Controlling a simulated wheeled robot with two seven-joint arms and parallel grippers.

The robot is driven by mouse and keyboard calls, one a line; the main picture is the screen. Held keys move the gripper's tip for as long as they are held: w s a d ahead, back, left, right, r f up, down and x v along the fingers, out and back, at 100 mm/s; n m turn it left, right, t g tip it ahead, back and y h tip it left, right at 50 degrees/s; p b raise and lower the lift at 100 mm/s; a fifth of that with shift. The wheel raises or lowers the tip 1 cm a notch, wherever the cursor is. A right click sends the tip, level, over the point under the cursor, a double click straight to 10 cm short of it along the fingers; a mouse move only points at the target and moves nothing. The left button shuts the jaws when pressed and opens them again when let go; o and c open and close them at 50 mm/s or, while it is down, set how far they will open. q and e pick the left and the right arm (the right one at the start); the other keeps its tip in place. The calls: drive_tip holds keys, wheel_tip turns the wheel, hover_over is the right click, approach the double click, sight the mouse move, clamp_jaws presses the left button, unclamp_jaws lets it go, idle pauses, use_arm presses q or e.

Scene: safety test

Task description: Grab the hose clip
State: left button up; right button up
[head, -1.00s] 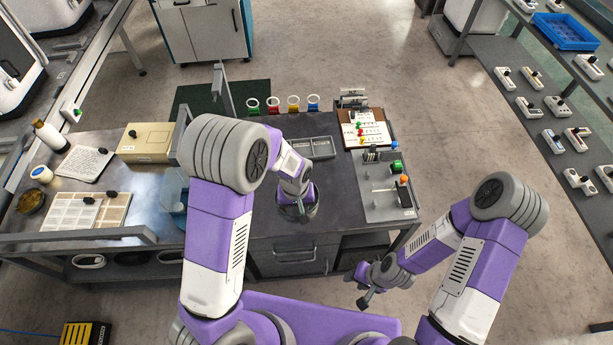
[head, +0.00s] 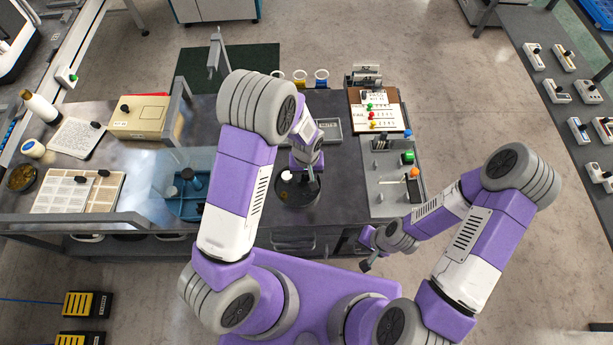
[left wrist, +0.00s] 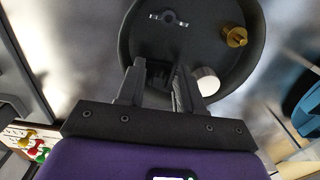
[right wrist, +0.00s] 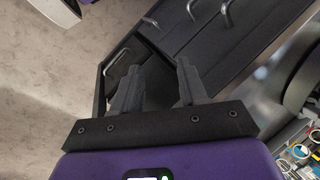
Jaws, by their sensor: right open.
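A small silver metal piece with a dark round centre, which looks like the hose clip (left wrist: 168,19), lies in a round black bowl (left wrist: 133,40) in the left wrist view. A brass fitting (left wrist: 235,37) and a white round cap (left wrist: 205,81) are in the same bowl. In the head view the bowl (head: 297,203) stands on the dark bench, with my left gripper (head: 306,176) over it. The left gripper (left wrist: 160,70) is open, its fingers pointing into the bowl near the cap, apart from the clip. My right gripper (right wrist: 160,70) is open and empty, in front of the bench drawers.
A panel with coloured knobs (head: 385,200) stands right of the bowl. A grey tray (head: 328,131) is behind it and a blue bin (head: 188,207) to its left. Clear guard panels edge the left bench. Open floor (head: 465,110) lies to the right.

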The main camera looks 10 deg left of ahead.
use_arm(q)
drive_tip(key=shift+f, duration=0.25)
clamp_jaws()
drive_tip(key=shift+r, duration=0.1)
